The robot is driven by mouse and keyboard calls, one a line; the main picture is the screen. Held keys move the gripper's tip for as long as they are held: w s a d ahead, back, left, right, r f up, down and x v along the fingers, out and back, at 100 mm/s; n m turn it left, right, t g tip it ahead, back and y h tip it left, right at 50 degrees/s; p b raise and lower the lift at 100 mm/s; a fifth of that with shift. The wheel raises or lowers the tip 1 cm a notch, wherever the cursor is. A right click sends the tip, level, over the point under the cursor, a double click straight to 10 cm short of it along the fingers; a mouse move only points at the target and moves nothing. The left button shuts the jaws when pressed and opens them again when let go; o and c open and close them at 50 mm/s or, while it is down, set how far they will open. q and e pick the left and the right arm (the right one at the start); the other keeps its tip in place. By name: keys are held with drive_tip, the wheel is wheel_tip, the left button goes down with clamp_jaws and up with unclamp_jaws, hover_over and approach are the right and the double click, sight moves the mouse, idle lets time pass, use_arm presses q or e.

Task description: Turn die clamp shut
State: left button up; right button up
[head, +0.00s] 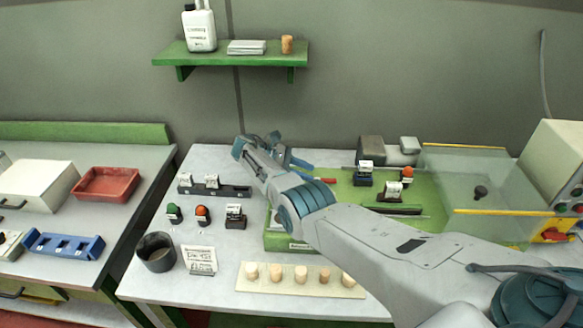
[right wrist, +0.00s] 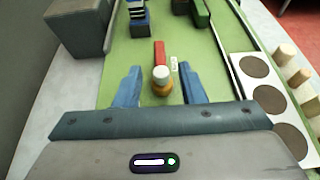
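The green machine bed (head: 345,198) lies on the table under my right arm. In the right wrist view the same green bed (right wrist: 215,92) carries a small white-topped, brass-coloured knob (right wrist: 161,80) with a red bar (right wrist: 159,52) just beyond it; these look like the die clamp, but I cannot be sure. My right gripper (head: 290,157) is over the bed's left part. In the right wrist view its blue fingers (right wrist: 160,70) are apart, one on each side of the knob, with gaps showing. The head view hides the knob behind my arm. My left gripper is out of view.
A board of corks (head: 288,287) lies at the front. Green and red buttons (head: 202,215) and a dark cup (head: 157,252) stand left. A clear guard (head: 465,180) covers the bed's right part.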

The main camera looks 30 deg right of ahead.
drive_tip(key=b+v, duration=0.1)
drive_tip(key=v, duration=0.1)
drive_tip(key=b+v, duration=0.1)
drive_tip(key=shift+w+a+f, duration=0.1)
drive_tip(key=shift+w+a, duration=0.1)
drive_tip(key=shift+a, duration=0.2)
drive_tip(key=shift+b+v, duration=0.8)
drive_tip(key=shift+b, duration=0.15)
drive_tip(key=shift+a+r, duration=0.1)
drive_tip(key=shift+r, duration=0.25)
